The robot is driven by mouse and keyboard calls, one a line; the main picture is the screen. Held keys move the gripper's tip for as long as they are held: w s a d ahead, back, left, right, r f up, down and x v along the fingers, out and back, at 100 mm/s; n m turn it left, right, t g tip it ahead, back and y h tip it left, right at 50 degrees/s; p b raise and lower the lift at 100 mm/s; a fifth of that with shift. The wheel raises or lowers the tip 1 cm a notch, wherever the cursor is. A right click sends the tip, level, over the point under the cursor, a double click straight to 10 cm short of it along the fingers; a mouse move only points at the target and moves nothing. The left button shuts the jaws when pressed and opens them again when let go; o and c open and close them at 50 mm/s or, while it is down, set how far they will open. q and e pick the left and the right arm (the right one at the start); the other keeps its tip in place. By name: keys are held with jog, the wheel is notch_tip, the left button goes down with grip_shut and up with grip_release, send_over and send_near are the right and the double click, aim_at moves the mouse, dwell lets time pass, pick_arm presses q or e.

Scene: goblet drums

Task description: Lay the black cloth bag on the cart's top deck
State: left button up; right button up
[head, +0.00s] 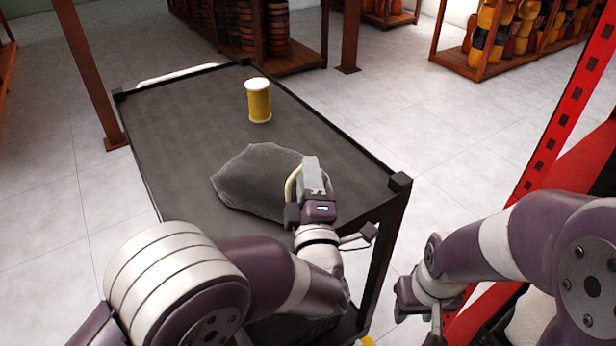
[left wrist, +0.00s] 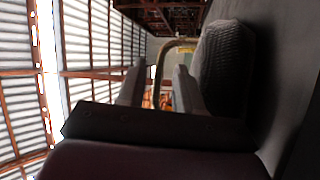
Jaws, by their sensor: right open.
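The black cloth bag (head: 252,180), dark grey in this light, lies on the cart's top deck (head: 185,130), near its front edge. A cream loop (head: 291,186) rises at the bag's right side. My left gripper (head: 313,172) is just right of the bag, over the deck's near part. In the left wrist view its two fingers (left wrist: 160,88) stand apart, with the loop showing between them and the bag (left wrist: 226,70) to the right. I cannot tell whether the fingers touch the loop. My right gripper (head: 418,312) is open and empty, right of the cart.
A yellow shaker-like cylinder with white ends (head: 258,100) stands on the deck behind the bag. A red perforated upright (head: 560,125) stands at the right. Drum shelves (head: 510,35) are at the back.

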pick_arm(q)
jog(key=shift+r+p, duration=0.3)
jog(key=shift+p, duration=0.1)
jog(key=v, duration=1.2)
jog(key=shift+f+b, duration=0.25)
jog(key=shift+b, duration=0.1)
